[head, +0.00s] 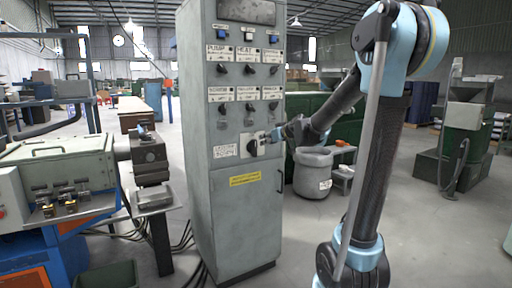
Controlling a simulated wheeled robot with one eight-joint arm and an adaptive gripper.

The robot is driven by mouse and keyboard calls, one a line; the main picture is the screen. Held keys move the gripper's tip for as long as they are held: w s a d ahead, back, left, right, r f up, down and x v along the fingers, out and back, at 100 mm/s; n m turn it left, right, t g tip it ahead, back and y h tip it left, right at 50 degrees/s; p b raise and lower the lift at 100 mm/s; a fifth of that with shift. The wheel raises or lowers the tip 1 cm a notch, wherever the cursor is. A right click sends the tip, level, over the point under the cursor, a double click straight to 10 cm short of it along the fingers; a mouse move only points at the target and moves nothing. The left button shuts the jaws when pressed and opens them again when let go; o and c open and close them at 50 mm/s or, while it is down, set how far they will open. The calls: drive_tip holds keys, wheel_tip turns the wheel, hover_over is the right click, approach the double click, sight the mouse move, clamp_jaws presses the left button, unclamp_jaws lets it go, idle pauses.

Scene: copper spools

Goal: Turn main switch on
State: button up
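A tall grey control cabinet (230,215) stands in the middle of the head view. Its front carries rows of small black knobs with white labels, some reading PUMP and HEAT. Lower down, a larger dark rotary switch (252,147), which looks like the main switch, sits beside a white label plate. My arm reaches in from the right, and my gripper (275,135) is at the right side of this switch, very close to it. I cannot tell whether they touch. The fingers are too small and partly hidden to show whether they are open. The switch's exact position is unclear.
A yellow label (244,179) and a door handle are below the switch. A machine bench (60,160) with levers stands at the left. A grey bin (313,173) stands behind my arm, and a green machine (465,130) is at the right. The floor at the front right is clear.

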sight(256, 143)
drive_tip(key=x, duration=1.3)
clamp_jaws()
